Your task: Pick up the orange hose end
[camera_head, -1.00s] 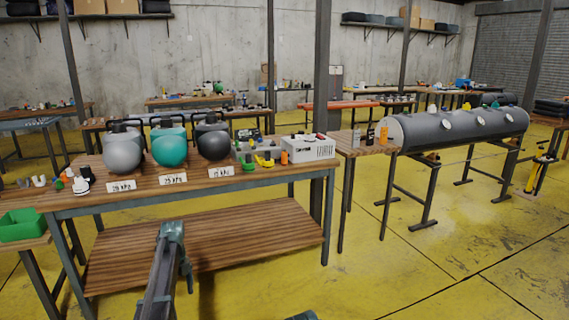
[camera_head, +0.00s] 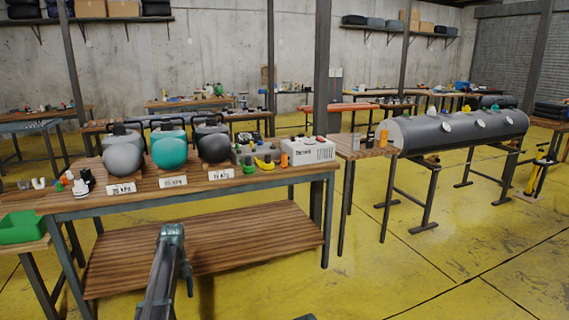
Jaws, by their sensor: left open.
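A small orange piece (camera_head: 284,160), likely the orange hose end, stands near the right end of the wooden workbench (camera_head: 205,199). Yellow (camera_head: 265,163) and green (camera_head: 249,165) pieces lie just to its left. The white box (camera_head: 307,149) is beside and behind it to the right. My left gripper (camera_head: 172,234) is open and empty, in front of the bench, low and left of the orange piece, well apart from it. Only a dark tip of my right arm (camera_head: 304,317) shows at the bottom edge, so its jaws cannot be made out.
Grey (camera_head: 122,158), teal (camera_head: 169,153) and dark (camera_head: 213,148) tanks stand on the bench behind labels. A lower shelf (camera_head: 220,245) juts out below. A green bin (camera_head: 22,227) is at left. A long grey cylinder (camera_head: 460,131) is at right. The yellow floor (camera_head: 400,275) at right is open.

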